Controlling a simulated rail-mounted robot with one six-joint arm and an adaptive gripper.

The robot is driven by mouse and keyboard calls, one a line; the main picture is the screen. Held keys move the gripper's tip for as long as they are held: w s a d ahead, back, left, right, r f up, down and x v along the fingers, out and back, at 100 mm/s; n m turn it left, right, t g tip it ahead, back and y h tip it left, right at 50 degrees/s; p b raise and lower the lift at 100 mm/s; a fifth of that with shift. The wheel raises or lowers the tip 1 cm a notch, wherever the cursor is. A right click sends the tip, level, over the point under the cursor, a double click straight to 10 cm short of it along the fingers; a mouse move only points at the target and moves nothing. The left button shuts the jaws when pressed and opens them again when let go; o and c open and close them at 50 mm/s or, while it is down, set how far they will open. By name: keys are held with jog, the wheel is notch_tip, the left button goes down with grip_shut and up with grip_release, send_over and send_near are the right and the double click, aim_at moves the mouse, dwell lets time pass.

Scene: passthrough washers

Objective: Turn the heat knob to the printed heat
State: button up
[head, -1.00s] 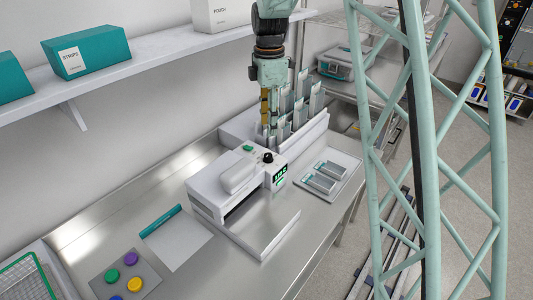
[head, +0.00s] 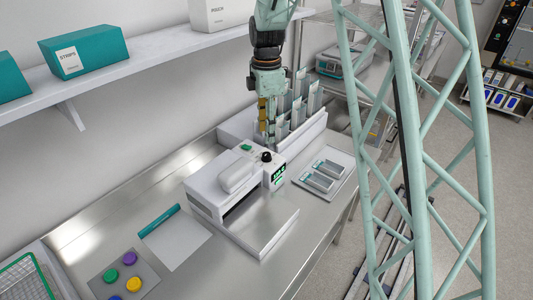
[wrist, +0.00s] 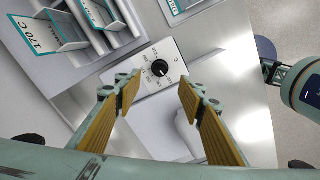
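The heat knob (head: 266,157) is a small black dial on top of the white sealer (head: 232,181), beside a green button. In the wrist view the knob (wrist: 160,68) sits on a pale panel ringed with small printed marks, too small to read surely. A green-lit display (head: 278,174) is on the sealer's front; its digits are unclear. My gripper (head: 269,142) hangs just above and behind the knob. In the wrist view my gripper (wrist: 157,92) is open and empty, with the knob seen beyond the gap. A pouch label (wrist: 42,35) reads 170 C.
Upright pouches (head: 298,105) stand in a rack behind the sealer. A tray (head: 342,166) with flat packs lies right of it. Coloured discs (head: 130,258) and a sheet (head: 178,246) are at front left. A shelf (head: 150,52) with boxes runs along the wall.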

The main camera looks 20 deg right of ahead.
aim_at(266, 154)
notch_tip(266, 154, down, 10)
jog(key=shift+f, duration=0.25)
dwell(0.4)
jog(key=c, duration=0.8)
